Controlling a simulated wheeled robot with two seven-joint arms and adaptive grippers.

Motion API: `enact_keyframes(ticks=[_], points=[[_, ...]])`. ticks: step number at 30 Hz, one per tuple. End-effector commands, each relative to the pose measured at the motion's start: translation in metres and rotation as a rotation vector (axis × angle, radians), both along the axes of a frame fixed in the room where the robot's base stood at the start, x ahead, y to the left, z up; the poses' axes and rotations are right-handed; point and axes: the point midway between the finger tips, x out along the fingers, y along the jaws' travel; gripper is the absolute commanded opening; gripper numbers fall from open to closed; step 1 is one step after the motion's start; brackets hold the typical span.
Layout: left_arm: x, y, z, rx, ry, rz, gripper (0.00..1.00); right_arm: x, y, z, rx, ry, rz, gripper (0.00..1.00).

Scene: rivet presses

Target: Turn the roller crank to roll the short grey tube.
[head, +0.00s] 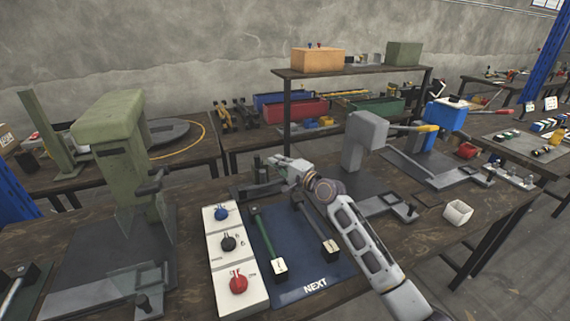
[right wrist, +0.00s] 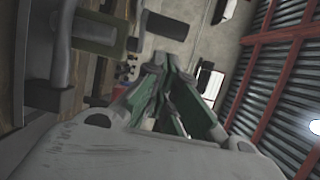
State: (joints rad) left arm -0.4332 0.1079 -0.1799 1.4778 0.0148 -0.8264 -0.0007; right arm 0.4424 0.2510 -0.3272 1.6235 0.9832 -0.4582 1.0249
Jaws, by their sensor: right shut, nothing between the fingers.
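My right gripper (head: 276,163) reaches over the back edge of the blue mat, beside a small dark device (head: 260,178) that may be the roller. Its fingers look shut and empty in the right wrist view (right wrist: 166,72), with green inner pads. I cannot make out a crank handle, and the gripper and wrist hide part of the device. My left gripper is out of view.
A green rod (head: 262,238) lies left of the grey tube. A white panel with blue, black and red knobs (head: 232,260) borders the mat. A tall green press (head: 115,150) stands left, a grey press (head: 366,140) right.

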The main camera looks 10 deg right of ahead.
Motion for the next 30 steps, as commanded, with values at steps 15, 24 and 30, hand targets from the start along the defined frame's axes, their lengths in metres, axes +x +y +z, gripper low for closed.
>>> enact_keyframes(ticks=[15, 24, 30], points=[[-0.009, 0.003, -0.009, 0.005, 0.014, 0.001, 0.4, 0.003, 0.019, 0.0, 0.0, 0.001, 0.0, 0.0], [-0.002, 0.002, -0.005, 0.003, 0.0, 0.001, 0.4, 0.003, 0.02, 0.0, 0.0, 0.001, 0.0, 0.0], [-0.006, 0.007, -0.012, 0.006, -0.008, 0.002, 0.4, 0.003, 0.024, 0.001, 0.001, 0.002, 0.0, 0.0]])
